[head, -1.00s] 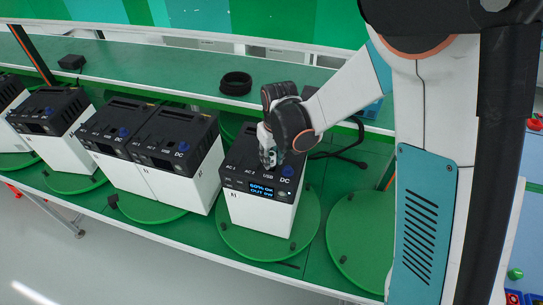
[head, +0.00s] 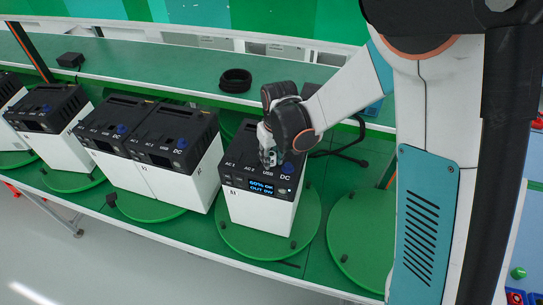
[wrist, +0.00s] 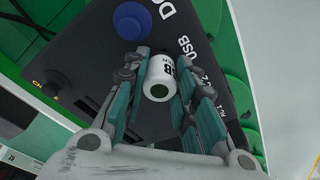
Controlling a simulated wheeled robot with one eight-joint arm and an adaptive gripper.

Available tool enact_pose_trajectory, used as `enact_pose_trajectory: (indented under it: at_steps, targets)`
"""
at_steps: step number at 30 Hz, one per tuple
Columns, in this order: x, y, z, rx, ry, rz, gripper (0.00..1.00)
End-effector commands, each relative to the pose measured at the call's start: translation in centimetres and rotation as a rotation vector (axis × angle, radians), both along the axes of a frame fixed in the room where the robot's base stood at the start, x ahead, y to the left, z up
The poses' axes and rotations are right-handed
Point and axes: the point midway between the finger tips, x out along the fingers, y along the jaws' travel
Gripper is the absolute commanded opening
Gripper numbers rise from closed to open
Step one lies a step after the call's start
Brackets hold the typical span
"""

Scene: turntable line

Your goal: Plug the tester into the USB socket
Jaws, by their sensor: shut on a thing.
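The tester is a small white cylinder (wrist: 160,76) with dark lettering, between my fingers in the wrist view. My gripper (wrist: 162,58) is shut on it, one finger on each side. In the head view my gripper (head: 267,157) points down at the top of the power station (head: 262,205), a white box with a black top. The tester is over the area by the USB label (wrist: 184,47). The socket is hidden under the tester and fingers, so I cannot tell how far in it sits. The lit display (head: 261,188) seems to read 60% and OUT 0W.
A blue knob (wrist: 131,21) is close beside the fingers. The station stands on a green turntable (head: 231,240). More stations (head: 178,150) stand to the left. A black cable coil (head: 235,80) lies on the back shelf. An empty turntable (head: 352,255) is at right.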

Motion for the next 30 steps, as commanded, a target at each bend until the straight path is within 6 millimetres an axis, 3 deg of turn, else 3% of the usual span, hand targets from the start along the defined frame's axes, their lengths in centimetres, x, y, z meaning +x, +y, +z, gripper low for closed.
enact_pose_trajectory:
  at_steps: [3,4,7,20,26,30]
  targets:
    - [0.0,0.0,-0.3,0.0,0.0,0.0,0.01]
    - [0.0,0.0,-0.3,0.0,0.0,0.0,0.28]
    - [0.0,0.0,-0.2,0.0,0.0,0.0,0.49]
    - [0.0,0.0,0.2,0.0,0.0,0.0,0.49]
    - [-0.4,-0.2,2.5,0.0,0.0,0.0,0.49]
    - [-0.8,-0.4,5.1,0.0,0.0,0.0,0.49]
